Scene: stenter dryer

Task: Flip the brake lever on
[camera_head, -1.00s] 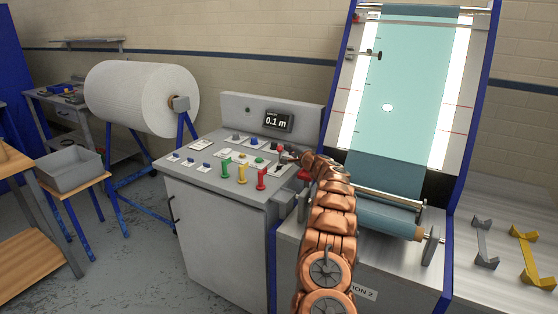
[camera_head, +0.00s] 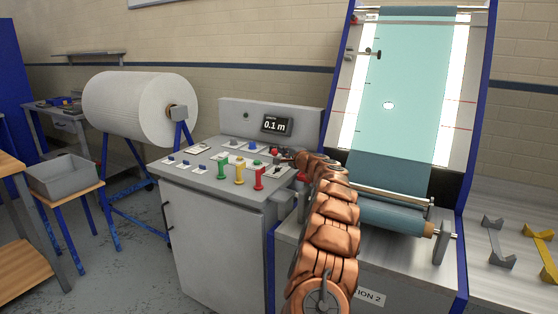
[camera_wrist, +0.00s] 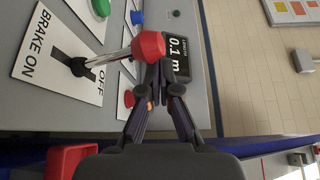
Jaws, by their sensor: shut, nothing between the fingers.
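The brake lever shows in the wrist view as a metal rod with a red knob (camera_wrist: 149,46). Its black base sits in a slot on a white plate (camera_wrist: 42,60) marked BRAKE ON at left and OFF at right. The rod leans to the right in that view, toward the OFF side. My gripper (camera_wrist: 157,82) is shut and empty, its fingertips right at the knob; I cannot tell if they touch it. In the head view my gripper is at the console's right back corner, and my arm hides much of that area.
The grey console (camera_head: 215,245) carries green, yellow and red handles (camera_head: 260,177), several small switches and a display (camera_head: 276,125) reading 0.1 m. A red part (camera_wrist: 70,160) is low in the wrist view. The fabric machine (camera_head: 400,110) stands right of the console.

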